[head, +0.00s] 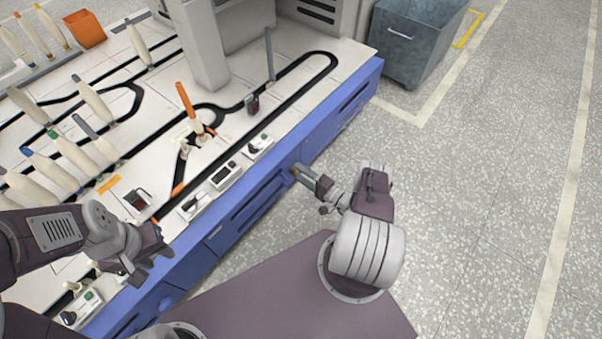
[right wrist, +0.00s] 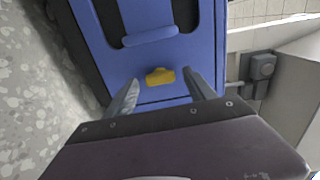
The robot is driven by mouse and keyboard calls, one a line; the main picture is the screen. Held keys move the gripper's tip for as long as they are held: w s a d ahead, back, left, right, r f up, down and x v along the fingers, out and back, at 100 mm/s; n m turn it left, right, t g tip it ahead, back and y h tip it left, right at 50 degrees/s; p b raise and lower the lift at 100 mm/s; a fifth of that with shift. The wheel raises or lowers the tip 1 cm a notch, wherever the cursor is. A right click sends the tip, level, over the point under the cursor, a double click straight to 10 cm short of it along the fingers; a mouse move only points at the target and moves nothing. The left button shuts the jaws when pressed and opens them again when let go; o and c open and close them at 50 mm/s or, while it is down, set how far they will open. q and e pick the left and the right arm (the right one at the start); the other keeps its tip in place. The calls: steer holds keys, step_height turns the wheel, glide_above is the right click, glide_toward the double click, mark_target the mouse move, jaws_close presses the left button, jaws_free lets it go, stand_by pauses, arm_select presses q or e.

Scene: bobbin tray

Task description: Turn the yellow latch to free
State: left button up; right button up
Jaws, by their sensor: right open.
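The yellow latch (right wrist: 160,77) sits on the blue front panel of the bench, below a blue handle (right wrist: 150,37) in the right wrist view. In the head view a small yellow spot of it (head: 296,170) shows at my right gripper's tips. My right gripper (head: 307,177) is open, with one finger on each side of the latch; I cannot tell whether they touch it. My left gripper (head: 153,262) is over the near left edge of the bench, seemingly empty; its jaws are not clear.
The white bench top (head: 290,60) holds several bobbins, black tracks and small control boxes (head: 227,175). An orange box (head: 85,29) stands at the back left. A grey bin (head: 415,45) stands on the floor at the upper right. The floor to the right is clear.

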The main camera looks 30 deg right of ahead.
steer(key=p+v, duration=0.2)
steer(key=v, duration=0.6)
steer(key=shift+s, duration=0.35)
steer(key=shift+w+d+r, duration=0.1)
